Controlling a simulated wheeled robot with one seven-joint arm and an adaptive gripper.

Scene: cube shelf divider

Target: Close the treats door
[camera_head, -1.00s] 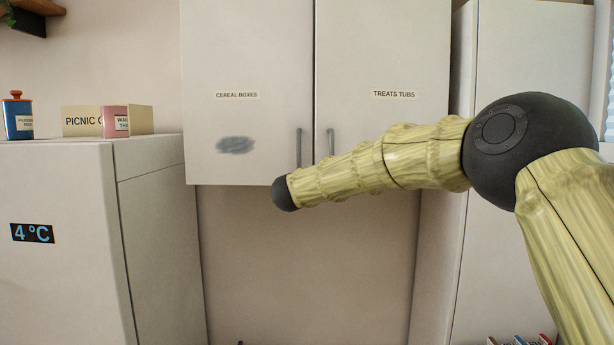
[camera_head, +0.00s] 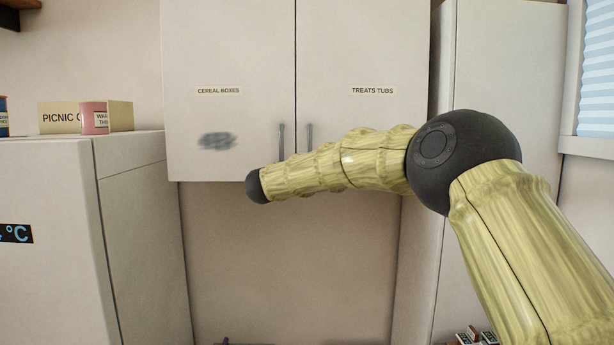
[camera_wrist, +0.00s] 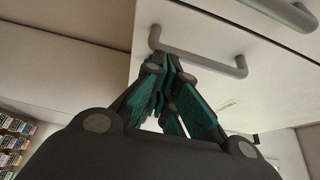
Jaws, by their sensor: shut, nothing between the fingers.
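The treats door (camera_head: 365,60), labelled TREATS TUBS, is the right door of a pale wall cabinet in the head view. It looks flush with the cereal boxes door (camera_head: 230,60) on its left. Its grey bar handle (camera_head: 309,137) is low by the middle seam. My arm crosses in front of the doors' lower part and hides some of the bottom edge; my gripper is hidden there. In the wrist view my gripper (camera_wrist: 165,62) is shut and empty, its fingertips close to a door handle (camera_wrist: 195,58).
A tall cabinet (camera_head: 510,80) stands at the right. The wall (camera_head: 290,260) below the doors is clear. The wrist view shows shelved goods (camera_wrist: 12,140).

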